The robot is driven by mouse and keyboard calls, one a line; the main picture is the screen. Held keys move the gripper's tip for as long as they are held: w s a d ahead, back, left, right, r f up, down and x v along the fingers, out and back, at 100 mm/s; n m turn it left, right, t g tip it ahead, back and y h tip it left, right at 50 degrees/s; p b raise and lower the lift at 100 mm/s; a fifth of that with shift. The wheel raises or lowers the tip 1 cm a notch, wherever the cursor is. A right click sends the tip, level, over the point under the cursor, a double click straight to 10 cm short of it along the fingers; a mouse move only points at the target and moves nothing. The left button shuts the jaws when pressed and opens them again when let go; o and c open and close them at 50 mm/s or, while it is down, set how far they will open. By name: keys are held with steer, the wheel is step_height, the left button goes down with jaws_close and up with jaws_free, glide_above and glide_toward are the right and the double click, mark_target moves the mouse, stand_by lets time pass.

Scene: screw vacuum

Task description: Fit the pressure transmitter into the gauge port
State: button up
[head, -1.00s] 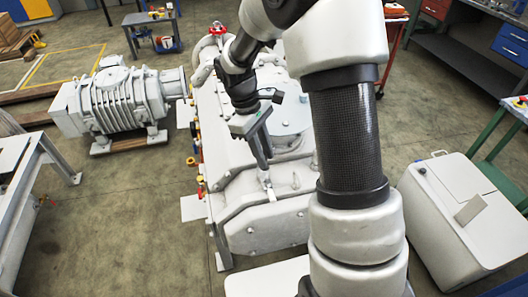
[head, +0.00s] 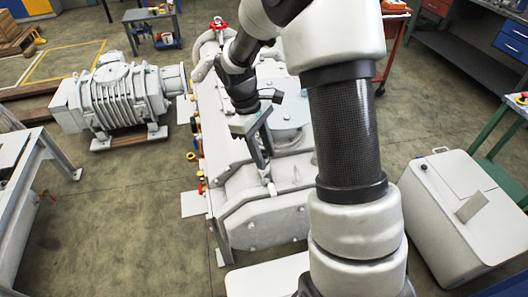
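My gripper (head: 264,163) points down over the top of the large pale grey vacuum machine (head: 250,213). Its long, narrow fingers look close together from this side, and I cannot tell whether they are open or shut. A small pale metal piece (head: 270,186) shows just below the fingertips. It may be the pressure transmitter or a fitting on the machine, and I cannot tell whether the fingers touch it. I cannot make out the gauge port; the fingers or my arm may hide it.
My forearm covers the machine's right side. A round flanged cover (head: 285,118) lies behind the gripper. A ribbed grey pump (head: 118,103) stands at left, a metal bench (head: 30,175) at near left, and a white cabinet (head: 450,215) at right. Open floor lies between them.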

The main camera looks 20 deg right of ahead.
steer(key=shift+w+d+r, duration=0.15)
steer(key=shift+w+d, duration=0.05)
steer(key=shift+w, duration=0.05)
steer(key=shift+w+r, duration=0.1)
steer(key=shift+r, duration=0.1)
steer(key=p+v, duration=0.2)
steer(key=v, duration=1.4)
steer(key=shift+a+r, duration=0.35)
steer(key=shift+a, duration=0.05)
steer(key=s+d+r+m+t+y+p, duration=0.1)
steer(key=s+d+r+m+t+p, duration=0.1)
steer(key=s+r, duration=0.4)
steer(key=s+d+r+m+t+y+p, duration=0.1)
steer(key=s+r+m+t+p, duration=0.3)
steer(key=s, duration=1.1)
steer(key=shift+d+r+m+t, duration=0.35)
steer(key=shift+r+m+t, duration=0.45)
steer(key=shift+r+m, duration=0.9)
steer(key=shift+s, duration=0.15)
